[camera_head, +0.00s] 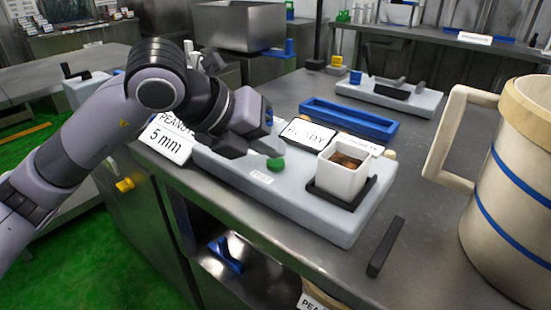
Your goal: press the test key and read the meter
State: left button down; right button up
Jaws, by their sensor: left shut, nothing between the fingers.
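The meter is a pale grey flat unit (315,219) on the steel bench. A round green key (275,164) stands on its top near the front edge, with a small white label (261,177) in front. A white display (308,132) behind the key shows what looks like "READY". A white square cup (343,172) with brown pieces stands on a black holder (335,194) at the meter's right. My left gripper (262,150) is shut and empty, its tip just above and left of the green key; I cannot tell if they touch. My right gripper is out of view.
A blue tray (350,119) lies behind the meter. A large cream jug (510,190) with blue bands stands at the right. A dark bar (386,246) lies on otherwise clear bench front.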

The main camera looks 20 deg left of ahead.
aim_at(269, 162)
pick_arm(q)
jog(key=shift+f, duration=0.15)
dwell(0.4)
jog(key=shift+r+p, duration=0.45)
jog(key=shift+r, duration=0.45)
jog(key=shift+r+p, duration=1.7)
jog(key=shift+r, duration=0.9)
jog(key=shift+f, duration=0.1)
